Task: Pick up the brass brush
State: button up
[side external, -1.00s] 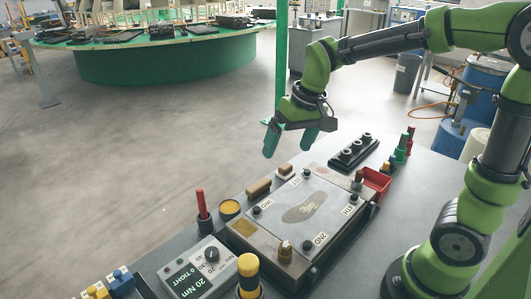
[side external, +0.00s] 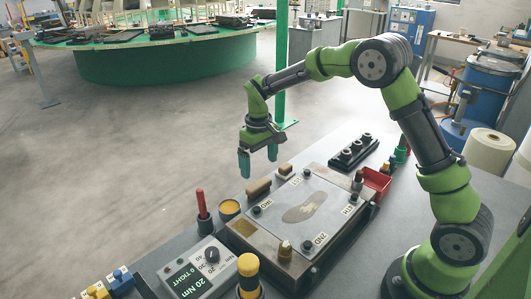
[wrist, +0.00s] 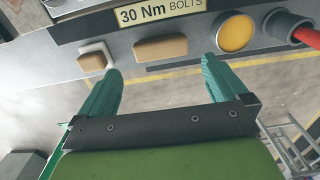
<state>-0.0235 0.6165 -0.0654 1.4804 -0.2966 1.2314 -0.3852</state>
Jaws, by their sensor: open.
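A long brown wooden block (side external: 258,187), which looks like the back of the brass brush, lies on the grey bench along the fixture plate's far edge. No bristles show. In the wrist view the block (wrist: 160,48) lies beyond and between my fingertips. A smaller brown block (side external: 285,169) on a pale base lies to its right; in the wrist view it (wrist: 93,62) is near the left fingertip. My gripper (side external: 258,163) is open and empty, fingers pointing down, above the long block and apart from it. It also shows in the wrist view (wrist: 161,72).
The fixture plate (side external: 240,215) with an insole shape is close beside the block. A yellow-topped round tin (side external: 229,208) and a red-handled tool (side external: 201,203) stand to the left. A red bin (side external: 377,182) is at right.

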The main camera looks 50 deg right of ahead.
aim_at(259, 184)
notch_tip(259, 184, down, 9)
jog(key=shift+w+r, duration=0.1)
jog(key=shift+w, duration=0.05)
jog(key=c, duration=0.8)
jog(key=shift+r, duration=5.05)
